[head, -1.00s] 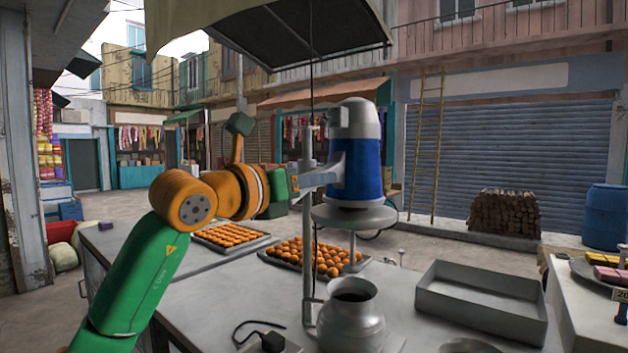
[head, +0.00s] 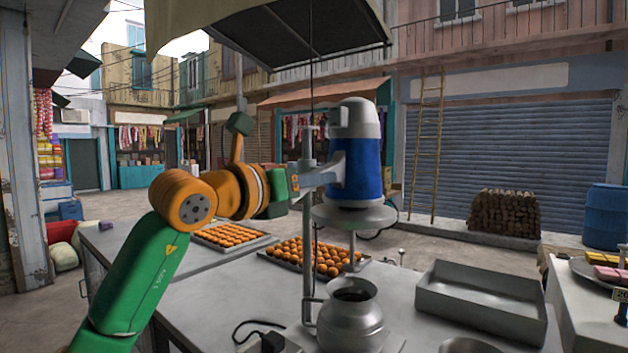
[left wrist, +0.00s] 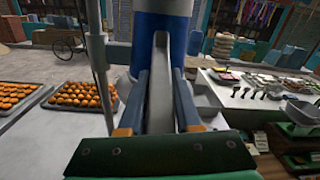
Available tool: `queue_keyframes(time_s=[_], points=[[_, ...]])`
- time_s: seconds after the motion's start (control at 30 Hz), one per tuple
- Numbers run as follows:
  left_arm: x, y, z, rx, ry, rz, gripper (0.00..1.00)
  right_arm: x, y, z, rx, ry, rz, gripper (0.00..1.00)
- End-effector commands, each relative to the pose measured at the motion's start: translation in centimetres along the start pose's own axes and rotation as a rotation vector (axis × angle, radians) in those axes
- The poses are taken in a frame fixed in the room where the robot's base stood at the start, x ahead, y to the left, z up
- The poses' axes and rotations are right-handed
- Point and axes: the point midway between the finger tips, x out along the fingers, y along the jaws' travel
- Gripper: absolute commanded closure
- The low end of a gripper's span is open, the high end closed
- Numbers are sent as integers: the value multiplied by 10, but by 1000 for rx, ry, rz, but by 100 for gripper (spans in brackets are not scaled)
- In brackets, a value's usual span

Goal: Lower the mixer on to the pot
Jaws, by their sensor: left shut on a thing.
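The mixer (head: 355,180) has a blue body with a grey top and a round grey disc below. It is mounted on a vertical pole (head: 308,215) and hangs above the pot, with a clear gap between them. The metal pot (head: 352,318) stands upright on the table with its mouth open. My left gripper (head: 296,187) is at the left side of the mixer, shut on its grey handle. In the left wrist view the two fingers (left wrist: 160,105) lie on both sides of the grey handle (left wrist: 160,85). My right gripper is not in view.
Two trays of round orange sweets (head: 232,235) (head: 312,256) lie behind the pot. An empty metal tray (head: 482,306) is to the right.

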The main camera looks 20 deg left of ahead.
Motion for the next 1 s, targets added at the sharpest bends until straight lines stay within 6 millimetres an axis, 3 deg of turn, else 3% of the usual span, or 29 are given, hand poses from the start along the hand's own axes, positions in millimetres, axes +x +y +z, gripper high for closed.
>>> queue_keyframes(time_s=[0.27,0.47,0.67,1.0], points=[[0,1,0,-1,-3,2,100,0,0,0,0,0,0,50],[0,3,-12,-1,-2,2,100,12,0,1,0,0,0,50],[0,10,-46,-2,-1,2,100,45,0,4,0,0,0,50],[0,26,-127,-3,1,3,100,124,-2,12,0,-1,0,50]])
